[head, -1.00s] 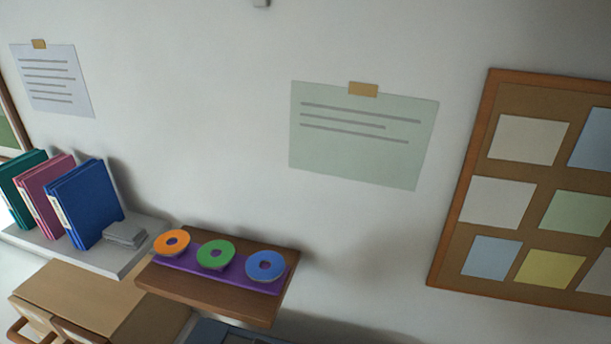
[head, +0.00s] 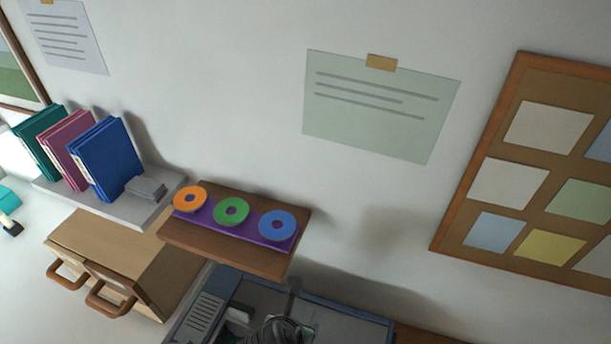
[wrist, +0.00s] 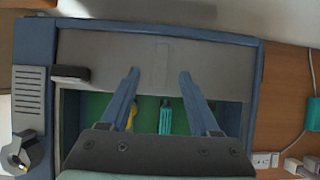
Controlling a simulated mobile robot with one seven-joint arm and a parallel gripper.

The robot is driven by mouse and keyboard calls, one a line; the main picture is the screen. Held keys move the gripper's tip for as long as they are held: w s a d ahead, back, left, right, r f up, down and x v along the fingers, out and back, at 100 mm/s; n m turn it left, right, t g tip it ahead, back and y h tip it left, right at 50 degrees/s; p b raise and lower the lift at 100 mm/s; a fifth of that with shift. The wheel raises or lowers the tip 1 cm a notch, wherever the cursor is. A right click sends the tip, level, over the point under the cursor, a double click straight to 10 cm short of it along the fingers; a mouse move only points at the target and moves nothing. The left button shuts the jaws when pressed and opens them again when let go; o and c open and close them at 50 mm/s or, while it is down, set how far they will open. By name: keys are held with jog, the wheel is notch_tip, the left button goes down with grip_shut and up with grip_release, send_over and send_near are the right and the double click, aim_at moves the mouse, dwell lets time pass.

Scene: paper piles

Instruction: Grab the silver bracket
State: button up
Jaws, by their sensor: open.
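I cannot surely make out a silver bracket in either view. My gripper (wrist: 158,76) is open in the wrist view, its two blue fingers apart with nothing between the tips. It is over a blue-framed grey machine (wrist: 32,90) with a green-floored opening. In the opening lie a teal item (wrist: 166,118) and a yellow item (wrist: 132,118), both partly hidden by my gripper. The machine also shows at the bottom of the head view (head: 345,318), partly behind my arm. A small grey stack (head: 146,187) lies beside the blue binder on the light shelf.
A brown shelf (head: 225,255) holds orange, green and blue discs on a purple strip. Several binders stand on the light shelf (head: 110,205). A brown box (head: 115,240) with handles is below. In the wrist view, a teal adapter (wrist: 312,113) and plugs (wrist: 265,160) lie at right.

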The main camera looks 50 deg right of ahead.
aim_at(305, 322)
jog(key=shift+p+x, duration=0.45)
jog(key=shift+x, duration=2.1)
jog(key=shift+s+a, duration=0.15)
grip_shut()
